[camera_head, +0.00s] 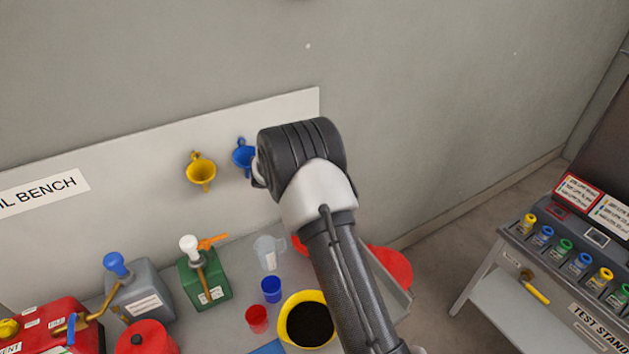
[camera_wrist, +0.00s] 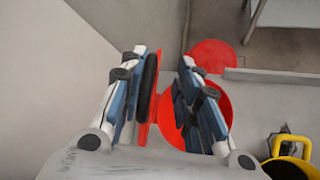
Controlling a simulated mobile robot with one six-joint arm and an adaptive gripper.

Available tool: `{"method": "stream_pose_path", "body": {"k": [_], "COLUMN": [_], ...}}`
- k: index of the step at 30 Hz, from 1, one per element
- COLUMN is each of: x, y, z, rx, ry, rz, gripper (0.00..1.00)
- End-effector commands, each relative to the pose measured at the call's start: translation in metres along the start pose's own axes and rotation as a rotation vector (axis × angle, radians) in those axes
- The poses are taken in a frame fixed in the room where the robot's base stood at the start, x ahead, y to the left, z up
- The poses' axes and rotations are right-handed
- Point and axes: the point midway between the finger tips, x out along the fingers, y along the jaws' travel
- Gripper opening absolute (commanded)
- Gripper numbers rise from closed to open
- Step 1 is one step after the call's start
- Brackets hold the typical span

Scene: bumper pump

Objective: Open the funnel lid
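In the wrist view my gripper (camera_wrist: 168,75) is open, its two fingers apart. A red funnel bowl (camera_wrist: 222,103) lies below, partly hidden behind the right finger. A thin red piece (camera_wrist: 155,105), which looks like the funnel lid seen nearly edge-on, stands up beside the left finger's dark pad. I cannot tell whether the pad touches it. In the head view my arm hides the gripper and most of the funnel; a small red part (camera_head: 299,245) shows left of the arm.
A red disc (camera_head: 390,266) shows at the bench's right end. A yellow-rimmed black container (camera_head: 283,320), blue cup (camera_head: 271,290), red cup (camera_head: 257,319) and green can (camera_head: 205,280) stand on the bench. Yellow (camera_head: 201,171) and blue (camera_head: 241,156) funnels hang on the wall. A test stand (camera_head: 540,285) is at right.

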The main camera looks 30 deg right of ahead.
Motion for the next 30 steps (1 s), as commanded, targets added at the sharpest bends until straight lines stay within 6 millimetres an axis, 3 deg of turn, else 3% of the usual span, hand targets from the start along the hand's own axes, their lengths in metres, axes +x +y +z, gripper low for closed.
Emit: {"method": "stream_pose_path", "body": {"k": [8, 21, 30], "x": [-0.010, -0.096, -0.120], "y": [0.001, 0.001, 0.000], "z": [0.000, 0.000, 0.000], "rx": [-0.001, 0.000, -0.001], "ry": [0.000, 0.000, -0.001], "rz": [0.001, 0.003, -0.001], "gripper": [0.30, 0.30, 0.30]}}
